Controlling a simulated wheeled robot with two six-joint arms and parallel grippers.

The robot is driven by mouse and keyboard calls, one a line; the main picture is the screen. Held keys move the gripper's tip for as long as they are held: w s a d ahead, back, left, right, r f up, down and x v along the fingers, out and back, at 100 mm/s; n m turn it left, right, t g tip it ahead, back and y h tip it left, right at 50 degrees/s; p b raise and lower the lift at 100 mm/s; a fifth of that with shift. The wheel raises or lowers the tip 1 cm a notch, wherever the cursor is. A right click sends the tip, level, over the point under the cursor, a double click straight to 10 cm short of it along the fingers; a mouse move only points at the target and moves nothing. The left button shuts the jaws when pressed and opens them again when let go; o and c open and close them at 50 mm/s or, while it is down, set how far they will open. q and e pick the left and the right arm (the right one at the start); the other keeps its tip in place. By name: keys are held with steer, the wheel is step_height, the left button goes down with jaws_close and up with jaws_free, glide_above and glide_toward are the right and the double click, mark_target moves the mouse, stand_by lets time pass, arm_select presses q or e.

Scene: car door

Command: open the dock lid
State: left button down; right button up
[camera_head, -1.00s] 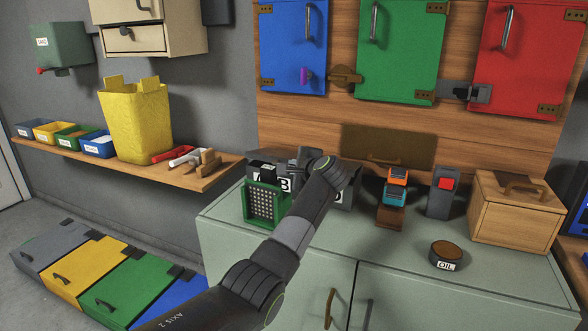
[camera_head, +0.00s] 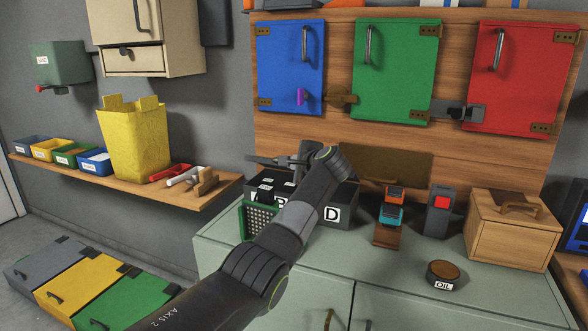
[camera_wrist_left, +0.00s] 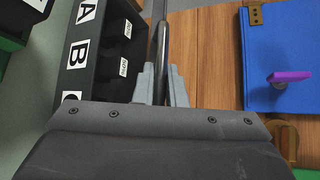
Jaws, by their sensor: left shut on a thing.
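The dock is a dark box (camera_head: 341,215) on the grey-green cabinet top, with white letter labels such as B and D. Its dark compartments (camera_head: 268,188) show from above. It also shows at the left of the left wrist view (camera_wrist_left: 105,60), with labels A and B along its side. My left gripper (camera_head: 283,161) is above the dock's back, partly hidden by my own arm. In the left wrist view its fingers (camera_wrist_left: 161,82) are shut on a thin dark bar (camera_wrist_left: 161,45). I cannot tell whether this bar is the lid's edge or its handle. My right gripper is out of view.
A green perforated basket (camera_head: 258,221) stands at the dock's front left. Orange and teal blocks (camera_head: 391,212), a red-button box (camera_head: 439,212), an oil tin (camera_head: 443,274) and a wooden box (camera_head: 513,232) stand to the right. Blue, green and red doors hang above.

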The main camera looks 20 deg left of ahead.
arm_select(q)
steer(key=shift+r, duration=0.1)
stand_by(0.3)
steer(key=c, duration=1.5)
jaws_free()
steer(key=v, duration=1.7)
steer(key=shift+d+b, duration=0.15)
steer(key=shift+b, duration=0.25)
steer(key=shift+s+r, duration=0.1)
